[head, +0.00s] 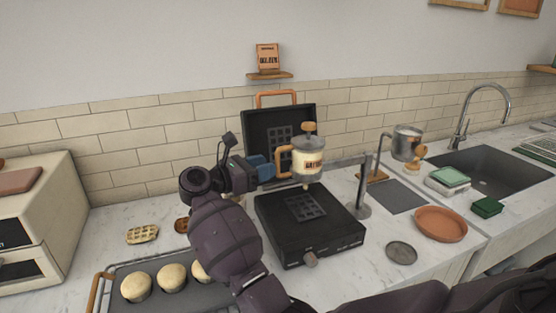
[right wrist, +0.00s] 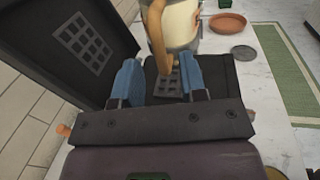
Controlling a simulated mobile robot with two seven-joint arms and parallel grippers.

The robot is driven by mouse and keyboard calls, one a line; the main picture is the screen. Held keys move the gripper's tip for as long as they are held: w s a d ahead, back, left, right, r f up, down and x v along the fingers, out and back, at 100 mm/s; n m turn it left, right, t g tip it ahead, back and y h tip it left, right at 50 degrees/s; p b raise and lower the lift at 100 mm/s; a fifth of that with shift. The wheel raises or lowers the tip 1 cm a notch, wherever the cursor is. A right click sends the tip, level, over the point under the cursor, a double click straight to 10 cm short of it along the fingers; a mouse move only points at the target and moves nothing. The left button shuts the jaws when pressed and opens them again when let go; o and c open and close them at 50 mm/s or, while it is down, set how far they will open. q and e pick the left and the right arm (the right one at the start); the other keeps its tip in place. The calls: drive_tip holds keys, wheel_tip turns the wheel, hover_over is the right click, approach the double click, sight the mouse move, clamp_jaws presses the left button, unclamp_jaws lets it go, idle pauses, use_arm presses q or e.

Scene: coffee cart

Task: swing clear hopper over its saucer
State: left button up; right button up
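The clear hopper (head: 308,162), a see-through canister with pale contents, a label, an orange knob on top and an orange handle, hangs from a grey swing arm (head: 346,162) on a post. It is above the lower plate of the open black waffle iron (head: 310,228). My right gripper (head: 272,167) is at the handle, left of the hopper. In the right wrist view its blue fingers (right wrist: 160,75) are apart, with the orange handle (right wrist: 156,35) between them; contact is unclear. A small grey saucer (head: 401,252) lies empty on the counter, right of the waffle iron. My left gripper is out of view.
The waffle iron's raised lid (head: 279,130) stands behind the hopper. A metal jug (head: 404,143) hangs from a second stand to the right. A terracotta dish (head: 440,224) is near the sink (head: 490,170). A tray (head: 190,297) with buns is at front left.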

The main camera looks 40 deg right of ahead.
sight(277, 162)
drive_tip(key=shift+s+d+p, duration=0.1)
drive_tip(key=shift+d+p, duration=0.25)
drive_tip(key=shift+d, duration=1.9)
clamp_jaws()
